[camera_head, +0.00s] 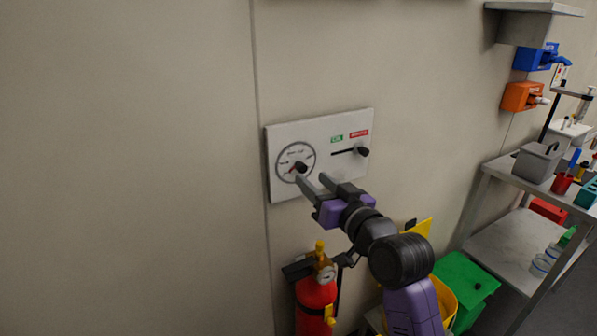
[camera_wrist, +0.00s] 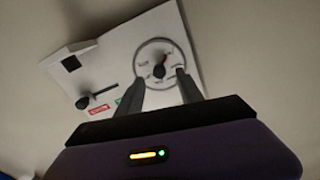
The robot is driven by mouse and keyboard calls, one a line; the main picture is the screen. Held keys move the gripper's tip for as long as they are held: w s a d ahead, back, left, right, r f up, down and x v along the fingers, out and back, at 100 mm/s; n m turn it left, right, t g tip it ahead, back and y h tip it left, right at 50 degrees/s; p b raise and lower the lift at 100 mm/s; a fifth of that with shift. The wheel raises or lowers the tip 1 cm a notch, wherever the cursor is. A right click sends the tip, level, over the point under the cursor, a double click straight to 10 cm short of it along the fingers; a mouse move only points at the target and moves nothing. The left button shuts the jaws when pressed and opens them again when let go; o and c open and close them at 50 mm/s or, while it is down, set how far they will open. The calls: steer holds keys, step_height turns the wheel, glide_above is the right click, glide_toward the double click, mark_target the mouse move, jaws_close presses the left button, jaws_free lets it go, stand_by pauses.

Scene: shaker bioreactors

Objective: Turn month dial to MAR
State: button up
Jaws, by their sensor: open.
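The month dial (camera_head: 295,162) is a round ring with small markings on the left of a white wall panel (camera_head: 325,126). A dark knob with a red pointer (camera_head: 300,167) sits at its centre. The month lettering is too small to read. In the wrist view the dial (camera_wrist: 143,52) shows near the fingertips, with its knob and red mark (camera_wrist: 159,68) in the gap between them. My gripper (camera_head: 311,179) is open, its two fingers pointing at the panel, just below and right of the knob. I cannot tell whether a finger touches it.
A slider with a black knob (camera_head: 361,151) is on the panel's right, under a green label (camera_head: 337,138) and a red label (camera_head: 359,133). A fire extinguisher (camera_head: 315,300) stands below. A shelf unit (camera_head: 487,205) and a green bin (camera_head: 466,284) are at right. The wall at left is bare.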

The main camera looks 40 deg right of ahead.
mark_target(303, 170)
steer(key=shift+p+x, duration=0.4)
steer(key=shift+x, duration=2.35)
steer(key=shift+d, duration=0.1)
jaws_close()
